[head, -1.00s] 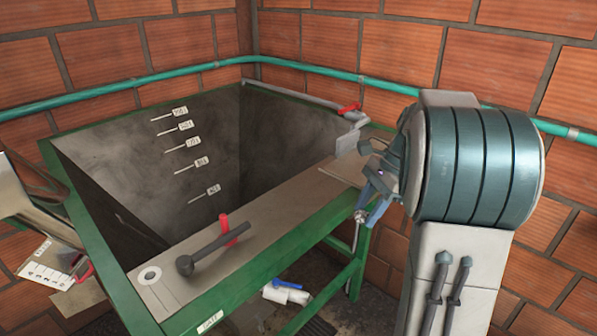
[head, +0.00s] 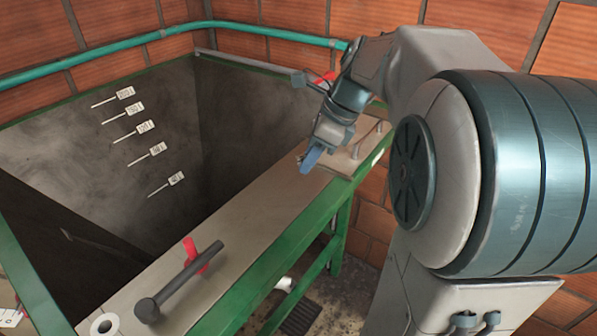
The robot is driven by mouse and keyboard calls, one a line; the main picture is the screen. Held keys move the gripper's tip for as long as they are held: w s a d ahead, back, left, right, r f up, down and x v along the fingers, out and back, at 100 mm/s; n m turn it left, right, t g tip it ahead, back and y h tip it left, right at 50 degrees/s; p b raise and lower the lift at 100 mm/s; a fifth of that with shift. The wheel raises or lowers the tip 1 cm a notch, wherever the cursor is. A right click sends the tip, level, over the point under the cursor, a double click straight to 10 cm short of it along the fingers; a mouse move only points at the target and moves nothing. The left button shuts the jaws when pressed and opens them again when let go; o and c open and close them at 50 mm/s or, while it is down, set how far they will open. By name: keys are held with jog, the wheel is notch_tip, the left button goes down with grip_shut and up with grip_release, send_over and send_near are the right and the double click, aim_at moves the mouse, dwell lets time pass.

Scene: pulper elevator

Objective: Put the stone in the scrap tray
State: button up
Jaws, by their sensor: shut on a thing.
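My gripper (head: 312,158) is over the far right end of the grey ledge along the hopper, with its blue fingers pointing down to the left. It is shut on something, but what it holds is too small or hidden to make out. I cannot pick out the stone in this view. I cannot identify the scrap tray for certain either. A flat tan plate with upright pegs (head: 352,162) lies at the ledge's far end, just right of the fingers and partly behind my gripper.
The deep grey hopper (head: 215,135) with level labels opens left of the ledge (head: 235,215). A teal pipe (head: 240,30) runs along the brick wall.

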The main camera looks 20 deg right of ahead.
aim_at(300, 186)
jog(key=shift+w+a+f, duration=0.2)
jog(key=shift+a+f, duration=0.1)
jog(key=shift+a, duration=0.2)
jog(key=shift+w+a+f, duration=0.2)
jog(key=shift+a+f, duration=0.1)
jog(key=shift+a, duration=0.15)
jog(key=shift+a+f, duration=0.1)
jog(key=shift+f, duration=2)
jog(key=shift+f, duration=0.2)
jog(key=o, duration=1.1)
jog(key=shift+c, duration=0.2)
jog(key=shift+r, duration=0.2)
